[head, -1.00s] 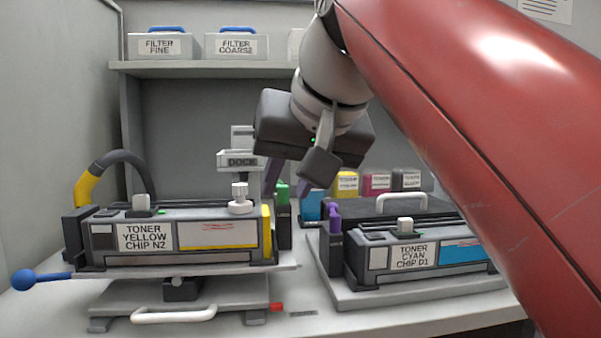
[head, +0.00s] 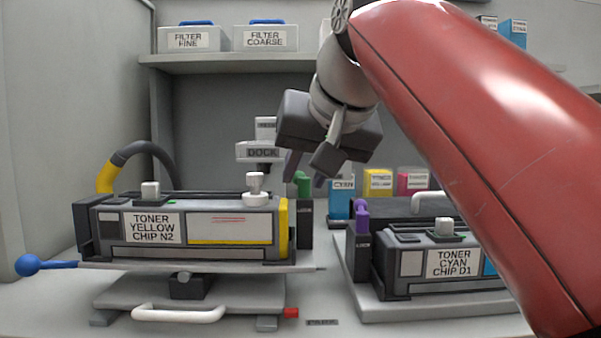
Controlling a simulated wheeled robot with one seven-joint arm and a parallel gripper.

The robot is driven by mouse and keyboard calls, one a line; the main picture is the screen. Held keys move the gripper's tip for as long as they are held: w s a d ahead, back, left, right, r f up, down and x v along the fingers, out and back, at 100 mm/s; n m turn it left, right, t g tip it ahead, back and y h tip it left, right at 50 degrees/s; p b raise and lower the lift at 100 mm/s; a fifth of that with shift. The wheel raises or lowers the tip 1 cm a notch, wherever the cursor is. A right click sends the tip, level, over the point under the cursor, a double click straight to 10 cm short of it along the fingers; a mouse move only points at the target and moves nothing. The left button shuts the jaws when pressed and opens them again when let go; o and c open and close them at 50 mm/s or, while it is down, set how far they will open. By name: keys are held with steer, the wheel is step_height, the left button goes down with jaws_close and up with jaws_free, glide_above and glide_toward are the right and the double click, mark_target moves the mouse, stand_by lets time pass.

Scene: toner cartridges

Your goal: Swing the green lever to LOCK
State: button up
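The green lever (head: 303,184) stands upright on a dark post (head: 306,222) just right of the yellow toner cartridge (head: 184,226). Small lettering on the post is too small to read. My gripper (head: 305,173) hangs from above with its fingers pointing down. The two fingers are spread apart, one on each side of the lever's top in the picture. Whether they touch the lever, or stand in front of it or behind it, I cannot tell. The wrist and gripper body hide part of the space above.
A cyan cartridge (head: 438,264) with a purple lever (head: 361,216) stands to the right. A white knob (head: 256,190) and the DOCK sign (head: 262,152) are close on the left. A blue-knobbed handle (head: 30,265) sticks out left. Toner boxes (head: 378,182) stand behind.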

jaws_close()
steer(key=shift+n+y+p, duration=0.3)
steer(key=shift+n, duration=0.2)
steer(key=n+g+y+p, duration=0.1)
steer(key=n, duration=0.1)
steer(key=n+y+p, duration=0.1)
steer(key=shift+w+r+n+g+y, duration=0.2)
steer(key=shift+n+g+y, duration=0.1)
steer(key=shift+n+g, duration=0.1)
steer(key=n+g+y+p, duration=0.2)
steer(key=n+g+p, duration=0.1)
steer(key=n+p, duration=0.1)
steer(key=shift+w+n, duration=0.1)
steer(key=shift+n, duration=0.2)
steer(key=n+g, duration=0.1)
steer(key=n+g+y+p, duration=0.1)
steer(key=n, duration=0.1)
steer(key=shift+w+d+f+n+g+p, duration=0.1)
steer(key=shift+f+n+g+p, duration=0.05)
steer(key=shift+n+g+p, duration=0.2)
steer(key=shift+n+g, duration=1.15)
steer(key=shift+n, duration=0.2)
steer(key=shift+f, duration=0.1)
